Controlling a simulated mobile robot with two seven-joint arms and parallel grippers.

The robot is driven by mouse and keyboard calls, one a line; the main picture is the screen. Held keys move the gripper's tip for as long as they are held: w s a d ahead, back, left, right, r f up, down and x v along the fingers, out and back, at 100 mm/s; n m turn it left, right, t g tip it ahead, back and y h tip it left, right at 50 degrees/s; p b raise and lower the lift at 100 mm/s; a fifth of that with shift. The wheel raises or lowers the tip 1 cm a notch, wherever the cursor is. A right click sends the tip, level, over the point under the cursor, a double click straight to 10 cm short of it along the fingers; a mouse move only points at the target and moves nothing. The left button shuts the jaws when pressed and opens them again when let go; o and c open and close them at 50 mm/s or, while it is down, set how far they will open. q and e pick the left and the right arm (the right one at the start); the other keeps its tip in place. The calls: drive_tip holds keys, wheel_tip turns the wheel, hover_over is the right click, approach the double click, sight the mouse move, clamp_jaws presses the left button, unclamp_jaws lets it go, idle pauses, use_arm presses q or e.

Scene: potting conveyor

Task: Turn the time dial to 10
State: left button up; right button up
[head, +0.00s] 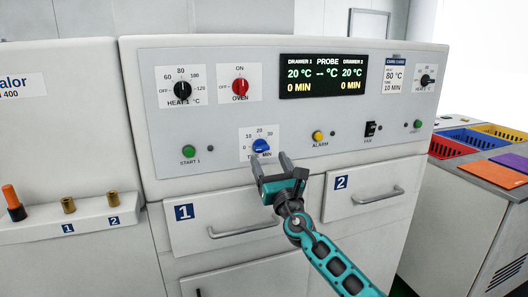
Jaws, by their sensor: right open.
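The time dial is a blue knob (261,146) on a white plate with numbers 0, 10, 20 and 30 and a partly hidden label ending in MIN. It sits on the control panel (220,155) below the display. Its exact pointer setting is too small to tell. My right gripper (270,161) comes from the lower right, its fingers apart just below the dial. The fingers cover part of the label. It looks empty; whether it touches the panel I cannot tell. My left gripper is not in view.
Nearby are the green START 1 button (188,151), yellow ALARM button (318,136), red OVEN knob (240,86) and black HEAT 1 knob (181,90). The display (323,76) reads 20 °C and 0 MIN for both drawers. Drawer handles (243,230) protrude below the panel.

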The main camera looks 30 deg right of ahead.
sight(264, 149)
drive_tip(key=shift+x, duration=2.2)
drive_tip(key=shift+c, duration=0.5)
drive_tip(key=c, duration=1)
drive_tip(key=shift+o, duration=0.2)
drive_tip(key=shift+m, duration=0.7)
drive_tip(key=m+h, duration=0.1)
drive_tip(key=m, duration=0.1)
drive_tip(key=m+g+h, duration=0.1)
drive_tip(key=m+h, duration=0.1)
drive_tip(key=m, duration=0.1)
drive_tip(key=shift+a+g, duration=0.15)
drive_tip(key=shift+g, duration=0.15)
drive_tip(key=shift+m+g+h+p, duration=0.15)
drive_tip(key=shift+m+g+h, duration=0.3)
drive_tip(key=shift+m, duration=1)
drive_tip(key=shift+m+g+h+p, duration=0.15)
drive_tip(key=shift+m+g+h, duration=0.3)
drive_tip(key=shift+m, duration=1.3)
